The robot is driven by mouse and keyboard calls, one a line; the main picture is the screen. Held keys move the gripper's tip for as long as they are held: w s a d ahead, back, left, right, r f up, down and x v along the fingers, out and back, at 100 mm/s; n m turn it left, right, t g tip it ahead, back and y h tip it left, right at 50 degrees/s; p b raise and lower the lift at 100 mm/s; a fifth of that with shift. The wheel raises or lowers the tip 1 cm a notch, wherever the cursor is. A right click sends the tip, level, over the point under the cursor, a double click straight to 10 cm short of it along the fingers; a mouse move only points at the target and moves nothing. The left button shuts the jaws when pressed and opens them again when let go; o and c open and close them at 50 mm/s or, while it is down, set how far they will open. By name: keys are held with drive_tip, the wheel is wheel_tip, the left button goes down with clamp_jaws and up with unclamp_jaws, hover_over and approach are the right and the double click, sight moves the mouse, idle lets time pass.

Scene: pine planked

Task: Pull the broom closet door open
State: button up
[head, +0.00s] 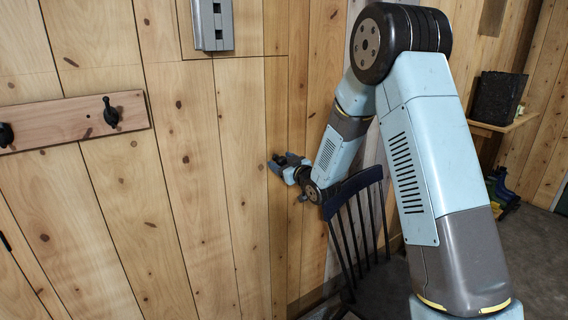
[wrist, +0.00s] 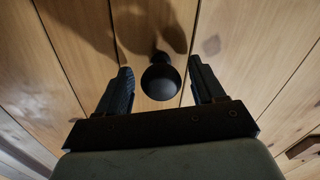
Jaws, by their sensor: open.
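The broom closet door (head: 235,150) appears to be part of the pine-planked wall in the head view; its outline is hard to tell from the plank seams. A round black knob (wrist: 160,83) stands out from the planks in the wrist view. My gripper (head: 284,163) is close to the planks in the head view, where the knob cannot be made out clearly. In the wrist view my gripper (wrist: 160,68) is open, one finger on each side of the knob, with a visible gap on both sides.
A dark spindle-back chair (head: 355,215) stands close below and beside my forearm. A wooden rail with black pegs (head: 80,120) is on the wall at left, and a grey metal fitting (head: 213,25) is above. A shelf with a dark bin (head: 497,98) is at right.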

clamp_jaws()
drive_tip(key=shift+d, duration=0.1)
idle(0.5)
